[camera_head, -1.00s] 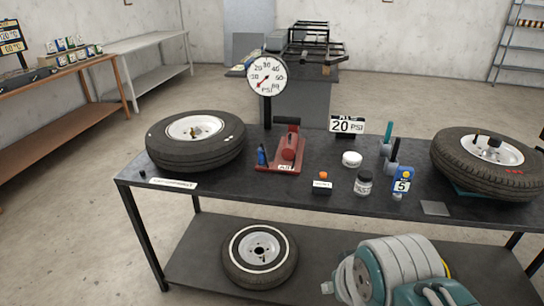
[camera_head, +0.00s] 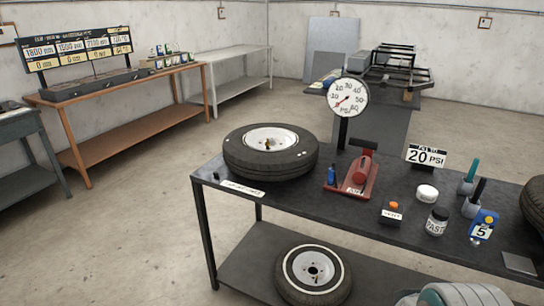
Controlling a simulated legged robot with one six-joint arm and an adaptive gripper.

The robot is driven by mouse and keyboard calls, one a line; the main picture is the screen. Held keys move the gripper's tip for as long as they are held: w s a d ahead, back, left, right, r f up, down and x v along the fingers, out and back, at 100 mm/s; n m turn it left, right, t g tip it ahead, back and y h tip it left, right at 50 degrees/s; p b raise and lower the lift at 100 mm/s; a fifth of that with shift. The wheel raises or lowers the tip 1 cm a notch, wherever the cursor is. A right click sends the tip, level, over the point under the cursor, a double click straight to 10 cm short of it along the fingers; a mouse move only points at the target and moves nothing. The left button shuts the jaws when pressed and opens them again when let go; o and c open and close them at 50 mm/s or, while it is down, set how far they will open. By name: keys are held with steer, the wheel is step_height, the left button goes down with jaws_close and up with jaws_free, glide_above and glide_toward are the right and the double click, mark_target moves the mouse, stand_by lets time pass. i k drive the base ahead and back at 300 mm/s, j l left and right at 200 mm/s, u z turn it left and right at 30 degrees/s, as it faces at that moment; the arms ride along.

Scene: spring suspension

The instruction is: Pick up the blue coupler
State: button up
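A small blue upright piece, which looks like the blue coupler (camera_head: 331,175), stands at the left side of the red foot pump (camera_head: 361,178) on the dark workbench. It is small, so its fine shape is hard to tell. The pump lies just behind the bench's middle, right of a tyre. My gripper is not in view.
The workbench (camera_head: 300,201) also holds a tyre (camera_head: 271,166), a pressure gauge (camera_head: 347,97), a 20 PSI sign (camera_head: 426,156), a white tub (camera_head: 427,193), a jar (camera_head: 437,221) and a blue 5 tag (camera_head: 483,226). Floor at left is clear.

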mark_target(331, 179)
steer(key=i+j+z, duration=0.25)
steer(key=i+j, duration=0.15)
steer(key=i+j+z, duration=0.25)
steer(key=i+j, duration=0.15)
steer(key=i+j+z, duration=0.2)
steer(key=i+j, duration=0.15)
steer(key=j, duration=0.35)
steer(key=i, duration=0.3)
